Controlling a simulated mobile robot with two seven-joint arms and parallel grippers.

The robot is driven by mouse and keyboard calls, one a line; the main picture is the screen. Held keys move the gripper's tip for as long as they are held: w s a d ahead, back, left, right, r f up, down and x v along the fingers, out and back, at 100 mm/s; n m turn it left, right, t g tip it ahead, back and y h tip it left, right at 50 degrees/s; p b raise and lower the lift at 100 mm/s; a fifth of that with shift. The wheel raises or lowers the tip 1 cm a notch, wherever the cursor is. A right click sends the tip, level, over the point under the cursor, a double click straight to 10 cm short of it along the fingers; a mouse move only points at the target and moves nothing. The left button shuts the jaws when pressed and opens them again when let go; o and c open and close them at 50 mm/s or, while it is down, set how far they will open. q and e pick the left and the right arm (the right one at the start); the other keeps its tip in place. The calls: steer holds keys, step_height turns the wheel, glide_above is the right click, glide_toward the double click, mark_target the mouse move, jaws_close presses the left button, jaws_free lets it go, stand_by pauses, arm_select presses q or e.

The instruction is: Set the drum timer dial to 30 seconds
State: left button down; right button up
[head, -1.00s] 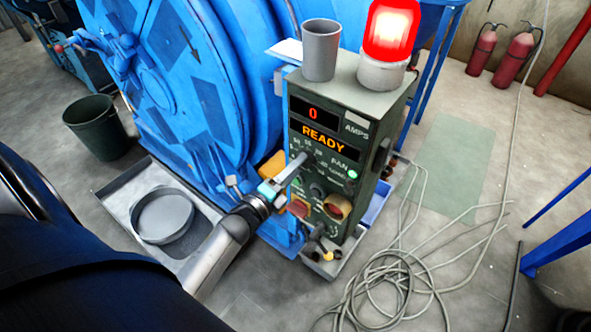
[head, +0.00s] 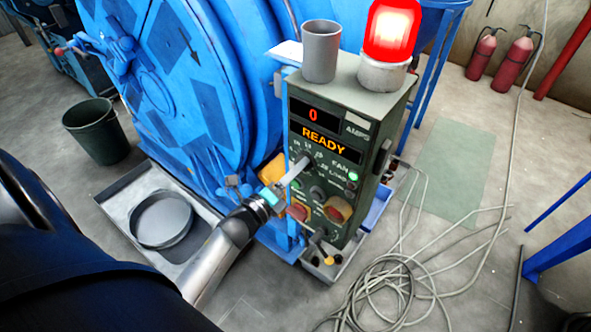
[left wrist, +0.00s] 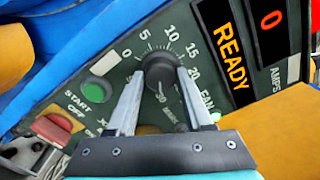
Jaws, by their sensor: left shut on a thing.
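The timer dial is a dark round knob (left wrist: 161,72) on the green control panel (left wrist: 70,65), ringed by a scale with 0, 5, 10, 15, 20 and 30 legible. My left gripper (left wrist: 158,82) has its two fingers on either side of the knob and is shut on it. In the head view my left gripper (head: 292,172) reaches the panel's upper left from below. Its fingers partly cover the dial there. I cannot tell which number the knob points to. My right gripper is not in view.
The control box (head: 358,105) shows 0 and READY, with a lit red lamp (head: 390,38) and a grey cup (head: 321,50) on top. A green START button (left wrist: 97,90) and a red OFF button (left wrist: 52,130) are near the fingers. Cables (head: 385,285) lie on the floor at right.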

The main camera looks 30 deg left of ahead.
arm_select(q)
steer(key=shift+c, duration=1.6)
jaws_free()
steer(key=shift+s, duration=0.15)
steer(key=s+a, duration=0.1)
steer(key=s, duration=1.4)
steer(key=shift+p, duration=0.45)
steer(key=s+d+f+n+g+y, duration=0.1)
steer(key=s+d+f+n+g, duration=0.15)
steer(key=f+n, duration=0.4)
steer(key=s+d+f+n+g, duration=0.1)
steer(key=s+f+n+g, duration=0.15)
steer(key=f, duration=0.65)
steer(key=s+d+f+n+g+y, duration=0.1)
steer(key=s+d+f+n+g, duration=0.15)
steer(key=f+n, duration=0.4)
steer(key=s+d+f+n+g, duration=0.2)
steer(key=s+f, duration=0.4)
steer(key=s, duration=0.3)
steer(key=s+d+f+n+g, duration=0.1)
steer(key=s+f+n+g, duration=0.3)
steer(key=s+f+g, duration=0.3)
steer(key=shift+s+d+f+h, duration=0.25)
steer(key=shift+s+d+h, duration=0.15)
steer(key=shift+s, duration=0.45)
